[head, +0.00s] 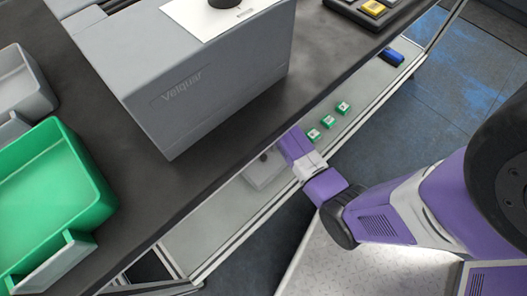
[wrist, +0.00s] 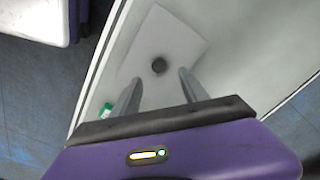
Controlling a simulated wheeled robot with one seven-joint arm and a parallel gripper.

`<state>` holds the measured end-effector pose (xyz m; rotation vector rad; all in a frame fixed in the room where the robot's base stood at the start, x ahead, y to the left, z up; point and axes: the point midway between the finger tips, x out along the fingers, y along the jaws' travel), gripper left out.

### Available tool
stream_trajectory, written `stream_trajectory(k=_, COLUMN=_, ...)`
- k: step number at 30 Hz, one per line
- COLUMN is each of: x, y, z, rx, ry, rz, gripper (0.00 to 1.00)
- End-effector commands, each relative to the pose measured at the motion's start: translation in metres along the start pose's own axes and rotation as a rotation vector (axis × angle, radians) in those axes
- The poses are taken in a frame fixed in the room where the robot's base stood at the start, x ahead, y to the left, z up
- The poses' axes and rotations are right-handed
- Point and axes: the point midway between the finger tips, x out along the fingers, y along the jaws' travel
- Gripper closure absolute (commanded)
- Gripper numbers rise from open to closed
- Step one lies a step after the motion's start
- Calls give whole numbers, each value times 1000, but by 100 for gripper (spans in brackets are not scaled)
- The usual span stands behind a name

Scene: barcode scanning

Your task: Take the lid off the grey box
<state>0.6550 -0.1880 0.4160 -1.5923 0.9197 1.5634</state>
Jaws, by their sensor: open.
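A large grey box (head: 200,75) marked "Velquar" stands on the dark tabletop in the head view. A white plate (head: 202,22) with a black knob lies on its top, cut off by the frame edge. Below the tabletop edge, a smaller pale grey piece (head: 264,171) with a dark round spot shows on the lower shelf. In the wrist view, a flat pale plate (wrist: 185,48) with a dark round knob (wrist: 159,66) lies just past my gripper (wrist: 160,76). The gripper is open and empty, its fingers either side of the knob's line. I cannot tell whether they touch the plate.
The lower shelf (head: 215,218) holds several small green-and-white items (head: 328,121) and a blue item (head: 392,57). A green bin (head: 95,190) and grey bins (head: 25,82) sit on the tabletop (head: 130,190), whose edge overhangs near my gripper.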

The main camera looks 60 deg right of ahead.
Motion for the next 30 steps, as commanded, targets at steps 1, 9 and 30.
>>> stream_trajectory(k=1, x=-1, y=0, z=-2, rx=8, ry=-9, rz=5, gripper=48)
stream_trajectory(k=9, x=25, y=1, z=0, rx=12, ry=-16, rz=9, gripper=48)
stream_trajectory(k=30, x=75, y=2, z=0, rx=10, ry=-14, rz=8, gripper=52)
